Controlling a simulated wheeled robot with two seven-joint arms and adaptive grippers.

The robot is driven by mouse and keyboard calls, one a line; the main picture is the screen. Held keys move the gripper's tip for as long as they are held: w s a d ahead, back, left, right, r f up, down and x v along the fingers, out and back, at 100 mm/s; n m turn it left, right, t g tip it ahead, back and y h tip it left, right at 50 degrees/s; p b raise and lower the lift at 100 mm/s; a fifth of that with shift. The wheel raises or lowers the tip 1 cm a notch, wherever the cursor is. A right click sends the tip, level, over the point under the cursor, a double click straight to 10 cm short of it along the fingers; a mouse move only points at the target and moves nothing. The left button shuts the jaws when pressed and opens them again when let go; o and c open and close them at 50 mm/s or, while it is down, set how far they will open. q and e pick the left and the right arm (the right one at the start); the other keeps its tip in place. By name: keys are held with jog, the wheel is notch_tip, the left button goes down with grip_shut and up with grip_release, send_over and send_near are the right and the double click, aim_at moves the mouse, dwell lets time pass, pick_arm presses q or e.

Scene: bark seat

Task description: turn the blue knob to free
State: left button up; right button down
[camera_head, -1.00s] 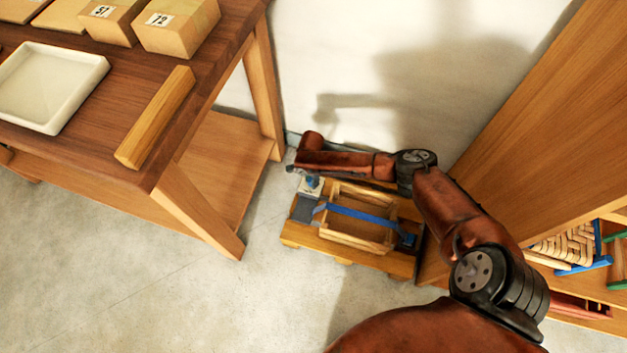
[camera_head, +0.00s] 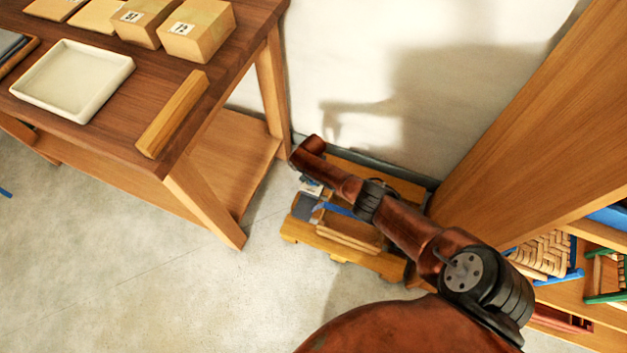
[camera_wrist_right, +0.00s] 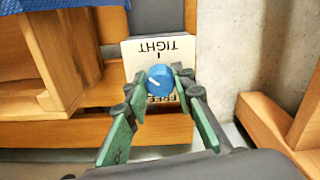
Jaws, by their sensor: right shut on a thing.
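The blue knob (camera_wrist_right: 160,77) sits on a white plate (camera_wrist_right: 135,52) in the right wrist view. The plate reads TIGHT at the top and FREE at the bottom, both upside down. The knob's white mark points left and slightly down, between the two words. My right gripper (camera_wrist_right: 161,88) is shut on the knob, its green-padded fingers on either side and partly covering FREE. My left gripper is in neither view.
A wooden table (camera_head: 150,172) with a white tray (camera_head: 72,80) and boxes (camera_head: 197,30) stands at the left. A tall wooden shelf (camera_head: 520,130) with small woven seats (camera_head: 540,255) stands at the right. The wall is close behind; bare floor lies in front.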

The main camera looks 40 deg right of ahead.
jog(key=n, duration=0.3)
jog(key=shift+s+f+n, duration=0.1)
jog(key=shift+s+n, duration=0.05)
jog(key=shift+n, duration=0.25)
jog(key=n, duration=0.3)
jog(key=shift+n, duration=0.3)
jog(key=n, duration=0.2)
jog(key=shift+n, duration=0.3)
jog(key=n, duration=0.3)
jog(key=shift+n, duration=0.4)
jog(key=n, duration=0.3)
jog(key=shift+n+b, duration=0.3)
jog(key=shift+b, duration=0.05)
jog(key=n, duration=0.2)
jog(key=shift+n, duration=0.3)
jog(key=n, duration=0.3)
jog(key=shift+n+b, duration=0.3)
jog(key=shift+b, duration=0.05)
jog(key=shift+n, duration=1.3)
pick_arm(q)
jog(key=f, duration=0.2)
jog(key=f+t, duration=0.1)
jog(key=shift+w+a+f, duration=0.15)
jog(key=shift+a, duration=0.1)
pick_arm(e)
jog(key=shift+n, duration=0.3)
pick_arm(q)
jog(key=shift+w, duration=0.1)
